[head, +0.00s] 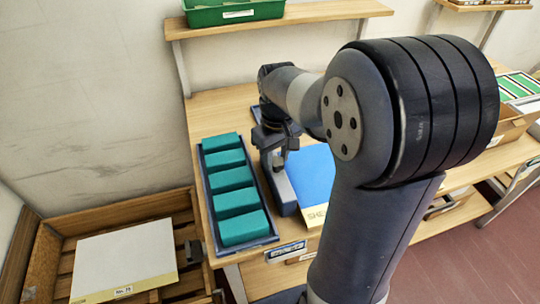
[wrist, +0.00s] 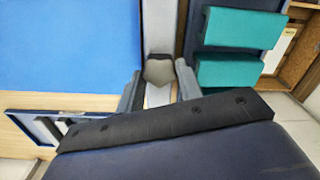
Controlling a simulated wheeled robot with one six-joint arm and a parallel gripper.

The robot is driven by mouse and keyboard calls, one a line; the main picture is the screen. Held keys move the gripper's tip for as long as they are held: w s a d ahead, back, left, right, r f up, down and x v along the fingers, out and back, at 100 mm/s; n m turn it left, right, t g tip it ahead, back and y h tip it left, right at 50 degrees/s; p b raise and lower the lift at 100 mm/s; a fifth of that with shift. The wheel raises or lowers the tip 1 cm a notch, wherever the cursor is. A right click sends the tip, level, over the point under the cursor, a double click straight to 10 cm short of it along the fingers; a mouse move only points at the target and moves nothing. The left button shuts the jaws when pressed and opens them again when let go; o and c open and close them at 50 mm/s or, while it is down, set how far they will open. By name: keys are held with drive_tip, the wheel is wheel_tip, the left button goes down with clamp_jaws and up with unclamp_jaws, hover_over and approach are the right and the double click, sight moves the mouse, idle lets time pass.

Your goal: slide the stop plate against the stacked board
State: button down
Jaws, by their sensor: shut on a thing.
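The blue-topped board (head: 313,172) lies flat on the wooden bench, with a pale yellow lettered strip at its front edge. It fills the upper left of the wrist view (wrist: 70,45). The grey stop plate (head: 283,192) stands along the board's left side in the head view, and shows as a narrow grey strip in the wrist view (wrist: 160,25). The two edges look very close; I cannot tell whether they touch. My gripper (wrist: 158,90) is shut on the stop plate's dark grip (wrist: 158,70). My arm hides the board's right part in the head view.
A dark blue tray (head: 273,238) of several teal blocks sits just left of the stop plate. A wooden crate (head: 60,232) holding a pale board (head: 125,262) is at lower left. A shelf (head: 300,15) with a green bin (head: 232,12) hangs above the bench.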

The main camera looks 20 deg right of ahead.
drive_tip(key=shift+d, duration=0.3)
drive_tip(key=c, duration=1)
unclamp_jaws()
drive_tip(key=shift+o, duration=0.2)
drive_tip(key=shift+r, duration=0.15)
wheel_tip(320, 180, up, 10)
drive_tip(key=shift+r, duration=0.25)
wheel_tip(320, 180, down, 10)
drive_tip(key=shift+f, duration=0.2)
drive_tip(key=shift+a+f, duration=0.15)
drive_tip(key=shift+f, duration=0.2)
drive_tip(key=shift+a+r, duration=0.15)
drive_tip(key=shift+a, duration=0.45)
